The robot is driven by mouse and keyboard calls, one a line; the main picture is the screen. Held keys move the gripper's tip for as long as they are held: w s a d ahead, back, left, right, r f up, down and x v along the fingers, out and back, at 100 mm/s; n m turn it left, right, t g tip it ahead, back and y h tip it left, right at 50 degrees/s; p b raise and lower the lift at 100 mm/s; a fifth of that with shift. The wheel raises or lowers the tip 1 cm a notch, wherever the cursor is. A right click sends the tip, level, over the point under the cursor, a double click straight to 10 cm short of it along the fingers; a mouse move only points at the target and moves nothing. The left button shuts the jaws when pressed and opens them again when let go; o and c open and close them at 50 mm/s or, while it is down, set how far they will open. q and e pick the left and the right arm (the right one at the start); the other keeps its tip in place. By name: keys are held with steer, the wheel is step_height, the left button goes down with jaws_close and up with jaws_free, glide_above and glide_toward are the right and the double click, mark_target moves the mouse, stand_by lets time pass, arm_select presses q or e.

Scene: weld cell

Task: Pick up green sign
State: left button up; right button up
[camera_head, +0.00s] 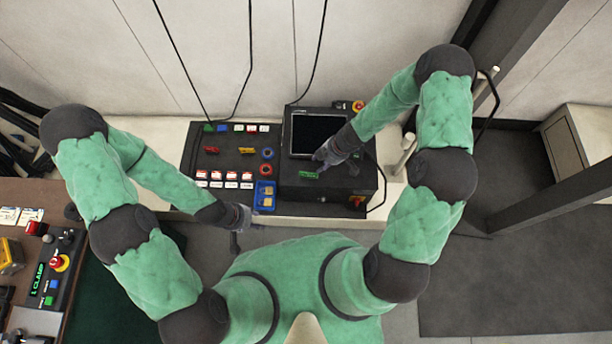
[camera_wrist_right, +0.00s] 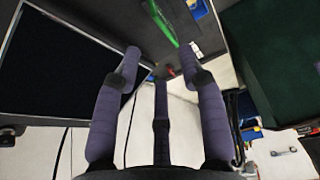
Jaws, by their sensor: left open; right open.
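The green sign (camera_head: 309,174) is a small flat strip on the black box (camera_head: 300,193) below the dark screen. In the right wrist view the sign (camera_wrist_right: 162,21) shows as a bright green strip beyond the fingertips. My right gripper (camera_head: 325,158) is open, close to the sign and just above it in the head view, with no contact visible. In its wrist view the right gripper (camera_wrist_right: 160,62) has spread fingers with nothing between them. My left gripper (camera_head: 236,222) hangs in front of the bench edge, apart from the sign; nothing shows in it.
A dark screen (camera_head: 318,133) stands beside the right gripper. A panel with buttons and labels (camera_head: 222,160) and a blue bin (camera_head: 264,196) lie left of it. A clamp control box (camera_head: 52,275) is at far left. A dark post (camera_head: 540,200) stands at right.

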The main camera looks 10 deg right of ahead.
mark_target(309, 173)
steer(key=b+x, duration=0.3)
steer(key=x, duration=0.2)
steer(key=shift+a+f, duration=0.1)
steer(key=shift+f, duration=0.1)
steer(key=b+x, duration=0.4)
steer(key=x, duration=0.1)
steer(key=shift+s+a, duration=0.1)
steer(key=shift+a, duration=0.15)
jaws_close()
